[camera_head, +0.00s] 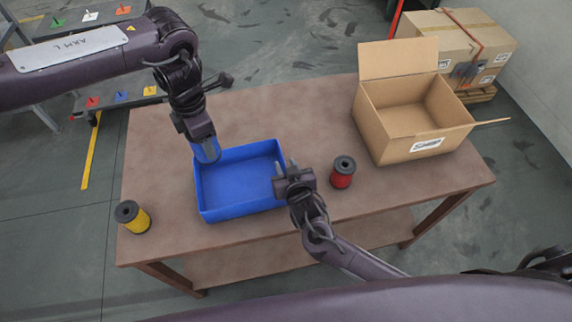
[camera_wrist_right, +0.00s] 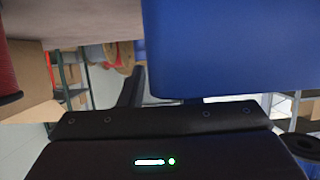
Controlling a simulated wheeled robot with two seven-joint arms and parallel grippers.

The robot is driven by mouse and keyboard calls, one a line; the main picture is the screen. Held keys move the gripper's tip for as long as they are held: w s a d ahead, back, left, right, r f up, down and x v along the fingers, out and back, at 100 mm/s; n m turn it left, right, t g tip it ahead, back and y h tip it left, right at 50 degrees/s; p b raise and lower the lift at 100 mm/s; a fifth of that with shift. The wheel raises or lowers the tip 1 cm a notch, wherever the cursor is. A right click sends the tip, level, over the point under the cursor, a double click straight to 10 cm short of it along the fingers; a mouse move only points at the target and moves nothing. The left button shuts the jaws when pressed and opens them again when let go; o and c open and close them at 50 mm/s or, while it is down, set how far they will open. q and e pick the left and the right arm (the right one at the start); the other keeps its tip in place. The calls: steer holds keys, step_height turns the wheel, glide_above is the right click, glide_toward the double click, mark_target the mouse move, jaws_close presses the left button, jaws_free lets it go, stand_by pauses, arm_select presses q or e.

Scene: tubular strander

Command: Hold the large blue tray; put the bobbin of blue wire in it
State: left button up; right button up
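The large blue tray (camera_head: 238,206) stands on the brown table and looks empty. My left gripper (camera_head: 203,140) points down over its far left corner. It seems shut on a blue cylinder (camera_head: 208,151), which looks like the bobbin of blue wire; its ends are partly hidden. My right gripper (camera_head: 286,166) is at the tray's right wall, its fingers apart with the rim between them. In the right wrist view, the blue wall (camera_wrist_right: 235,45) fills the upper right and hides one finger; I cannot tell whether the visible finger touches it.
A red bobbin (camera_head: 342,172) stands just right of my right gripper. A yellow bobbin (camera_head: 133,217) stands near the table's left edge. An open cardboard box (camera_head: 411,120) takes up the right end of the table (camera_head: 300,110). The table's far middle is clear.

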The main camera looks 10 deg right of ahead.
steer(key=shift+w+f, duration=0.2)
steer(key=shift+w, duration=0.15)
jaws_close()
arm_select(q)
glide_above(223, 190)
step_height(223, 190, down, 10)
steer(key=shift+r, duration=0.2)
stand_by(1.2)
steer(key=shift+f, duration=0.1)
stand_by(1.3)
steer(key=shift+f, duration=4.55)
